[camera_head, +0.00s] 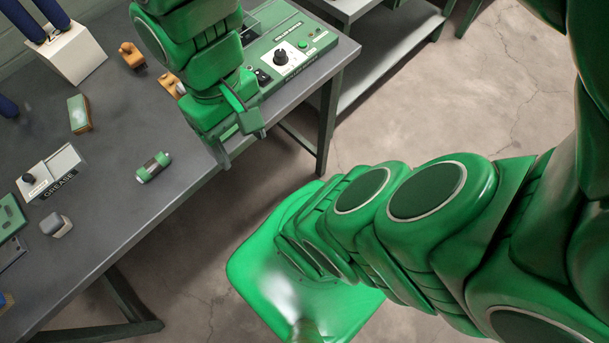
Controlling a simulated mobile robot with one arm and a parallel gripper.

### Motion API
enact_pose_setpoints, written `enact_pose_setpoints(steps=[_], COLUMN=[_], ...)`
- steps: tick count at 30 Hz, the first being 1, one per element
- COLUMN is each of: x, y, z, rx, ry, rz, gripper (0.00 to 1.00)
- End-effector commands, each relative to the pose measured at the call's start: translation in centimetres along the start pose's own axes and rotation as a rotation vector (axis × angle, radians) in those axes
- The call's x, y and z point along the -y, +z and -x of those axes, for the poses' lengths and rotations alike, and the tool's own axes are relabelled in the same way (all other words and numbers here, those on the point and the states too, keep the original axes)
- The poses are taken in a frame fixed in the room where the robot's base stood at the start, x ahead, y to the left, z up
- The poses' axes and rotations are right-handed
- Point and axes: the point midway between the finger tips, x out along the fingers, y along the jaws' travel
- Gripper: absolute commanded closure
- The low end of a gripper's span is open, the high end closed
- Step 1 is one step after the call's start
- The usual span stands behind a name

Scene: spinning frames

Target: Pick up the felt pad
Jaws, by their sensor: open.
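A small block with a pale green top and brown sides (79,114) lies on the grey workbench (125,215). It looks most like the felt pad, though I cannot be sure. My gripper (238,145) is at the bench's right edge, to the right of and below the block in the picture, and well apart from it. Its jaws are open, partly hidden by my own wrist, and I see nothing held between them.
A green-ended cylinder (153,167) lies between my gripper and a box labelled GREASE (50,172). A small grey block (56,225) is near the front. Orange-brown pieces (131,56) and a green control box (300,50) stand behind. A white holder (65,52) is back left.

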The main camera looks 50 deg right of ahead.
Motion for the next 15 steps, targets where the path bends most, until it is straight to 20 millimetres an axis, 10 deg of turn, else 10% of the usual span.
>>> enact_pose_setpoints(steps=[5,15], x=[-0.9,7.6], y=[-0.7,-5.1], z=[-0.4,-2.4], rx=[0.01,0.072], ry=[0.018,-0.256], rz=[-0.059,-0.082], gripper=[0.34,0.34])
